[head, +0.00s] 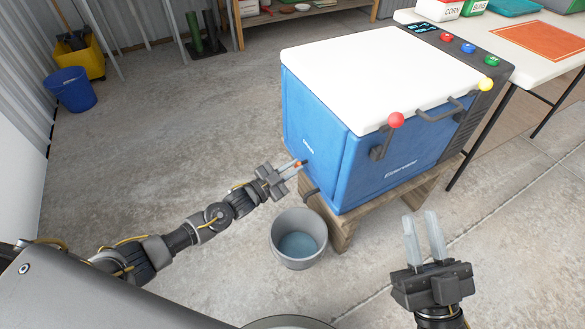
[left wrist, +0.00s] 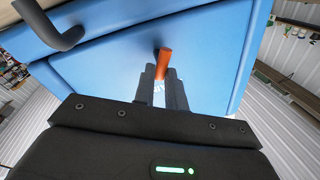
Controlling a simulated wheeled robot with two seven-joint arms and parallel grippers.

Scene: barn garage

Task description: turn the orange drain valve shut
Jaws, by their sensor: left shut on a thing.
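The orange drain valve (head: 299,163) sits low on the left side of the blue cooler (head: 315,140). In the left wrist view the orange handle (left wrist: 163,62) stands out between my fingertips. My left gripper (head: 293,168) is shut on the valve handle at the cooler's side.
The cooler stands on a wooden stand (head: 350,236). A grey bucket (head: 285,225) with liquid in it stands below the valve. A white table (head: 545,72) is at the right. A blue bucket (head: 70,92) and a yellow mop bucket (head: 92,58) stand at the far left. The left floor is clear.

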